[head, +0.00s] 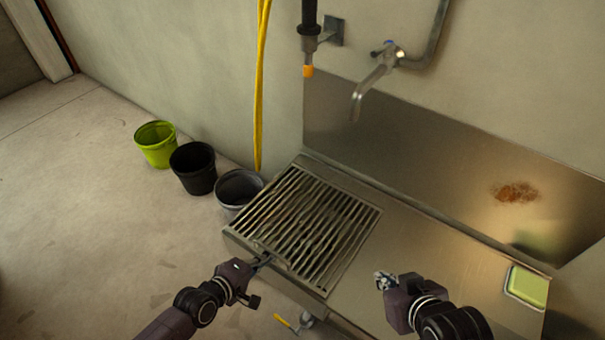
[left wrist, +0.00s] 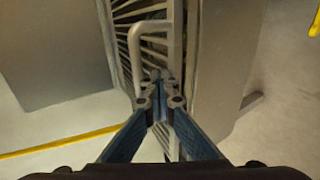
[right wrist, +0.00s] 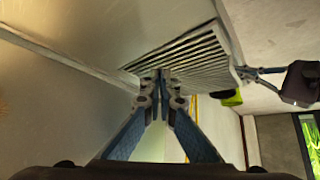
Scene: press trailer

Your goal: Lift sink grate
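The slatted metal sink grate (head: 308,227) lies level over the left part of the steel sink unit. A bent bar handle (left wrist: 137,50) rises at its edge in the left wrist view. My left gripper (head: 264,261) is at the grate's near left edge. Its fingers (left wrist: 160,78) are together close by the handle; no bar shows clearly between them. My right gripper (head: 384,281) hovers above the steel counter, right of the grate and apart from it. Its fingers (right wrist: 162,74) are together and empty. The grate also shows beyond them (right wrist: 190,55).
A faucet (head: 372,84) projects from the wall above the steel counter (head: 425,255). A green sponge (head: 527,287) lies at the counter's right end. Green (head: 155,144), black (head: 193,168) and grey (head: 236,188) buckets stand left of the sink. A yellow hose (head: 259,90) hangs behind.

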